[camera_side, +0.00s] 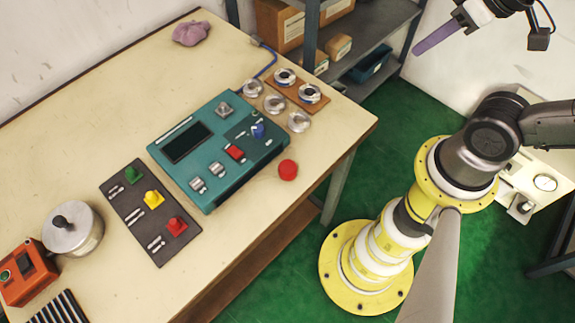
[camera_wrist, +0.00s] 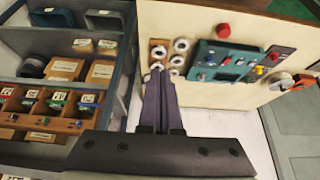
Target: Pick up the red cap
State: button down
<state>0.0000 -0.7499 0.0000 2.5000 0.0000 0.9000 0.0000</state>
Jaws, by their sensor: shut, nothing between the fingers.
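The red cap (camera_side: 288,169) is a small round red piece lying on the bare tabletop, just right of the teal control box and close to the table's edge. It also shows in the wrist view (camera_wrist: 223,30), near the top. My gripper (camera_side: 418,50) is high at the upper right in the side view, well away from the cap. Its long dark purple fingers also show in the wrist view (camera_wrist: 156,72), lying together, shut with nothing between them. Nothing hides the cap in either view.
The teal control box (camera_side: 210,181) has a red button (camera_side: 235,152). A dark mat (camera_side: 132,222) holds green, yellow and red pieces. Silver rings (camera_side: 274,103) lie near a wooden board (camera_side: 294,78). Shelving with boxes (camera_side: 280,25) stands behind the table. The cap has clear tabletop around it.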

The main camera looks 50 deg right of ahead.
jog(key=shift+c, duration=1)
grip_release()
jog(key=w+a+r+n, duration=0.1)
jog(key=w+r+n, duration=0.15)
jog(key=w, duration=0.25)
jog(key=n+g, duration=0.6)
jog(key=n, duration=0.4)
send_over(288, 167)
notch_tip(288, 167, down, 17)
notch_tip(288, 167, down, 13)
jog(key=shift+f, duration=0.15)
